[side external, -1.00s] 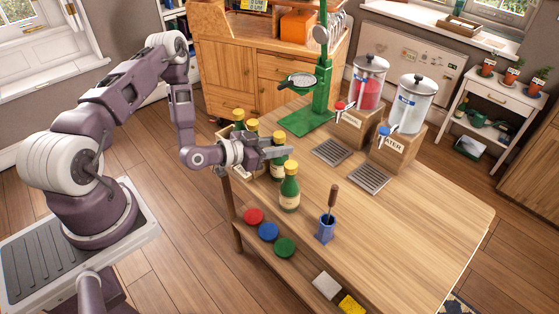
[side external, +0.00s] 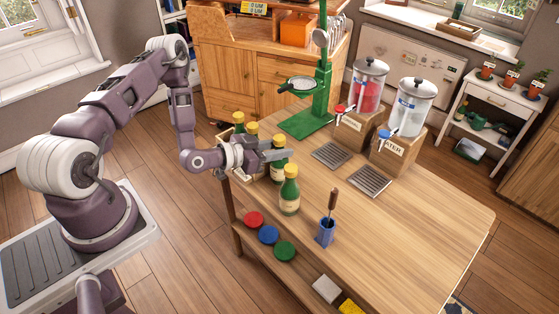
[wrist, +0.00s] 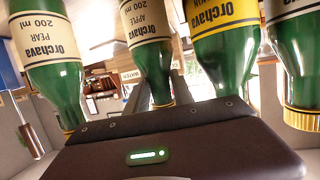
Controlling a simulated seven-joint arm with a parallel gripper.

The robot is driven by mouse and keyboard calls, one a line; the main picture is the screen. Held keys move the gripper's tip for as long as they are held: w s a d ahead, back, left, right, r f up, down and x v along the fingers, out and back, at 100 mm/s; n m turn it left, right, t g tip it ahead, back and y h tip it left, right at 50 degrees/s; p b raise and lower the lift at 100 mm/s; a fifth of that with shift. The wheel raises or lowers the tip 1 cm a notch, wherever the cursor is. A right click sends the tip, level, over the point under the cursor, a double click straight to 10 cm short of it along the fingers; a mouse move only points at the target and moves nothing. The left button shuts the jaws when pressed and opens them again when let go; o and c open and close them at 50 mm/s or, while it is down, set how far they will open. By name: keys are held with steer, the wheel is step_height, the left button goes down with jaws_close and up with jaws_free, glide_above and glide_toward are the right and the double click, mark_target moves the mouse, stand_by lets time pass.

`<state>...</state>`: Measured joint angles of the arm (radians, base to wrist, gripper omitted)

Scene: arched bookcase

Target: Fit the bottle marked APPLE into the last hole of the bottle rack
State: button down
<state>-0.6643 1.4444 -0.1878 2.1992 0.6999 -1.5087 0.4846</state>
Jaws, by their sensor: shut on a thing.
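The green APPLE bottle (wrist: 150,50) shows upside down in the middle of the wrist view. In the side view, the same bottle (side external: 277,173) is upright, partly hidden behind my fingers. My gripper (side external: 276,154) is level, shut on its upper part near the left edge of the table. The PEAR bottle (side external: 289,195) stands in front of it. A yellow-label bottle (wrist: 225,45) and another bottle (wrist: 285,50) are on the other side in the wrist view. The rack is mostly hidden by my gripper and the bottles; I cannot make out its holes or whether the APPLE bottle touches it.
A blue cup (side external: 325,236) with a wooden-handled tool stands to the right of the PEAR bottle. A green stand (side external: 305,122), two drip trays (side external: 369,182) and two drink dispensers (side external: 392,150) stand farther back. The table's (side external: 420,225) right half is clear.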

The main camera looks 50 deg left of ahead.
steer(key=shift+r, duration=0.1)
step_height(320, 180, up, 24)
steer(key=s+a+n+y, duration=0.3)
steer(key=a+n+y, duration=0.35)
steer(key=a, duration=1.45)
step_height(320, 180, down, 11)
steer(key=shift+w+d+m, duration=0.15)
steer(key=shift+m, duration=0.3)
steer(key=shift+g+y, duration=0.3)
steer(key=shift+y, duration=0.15)
steer(key=shift+f, duration=5.6)
steer(key=c, duration=1.1)
jaws_free()
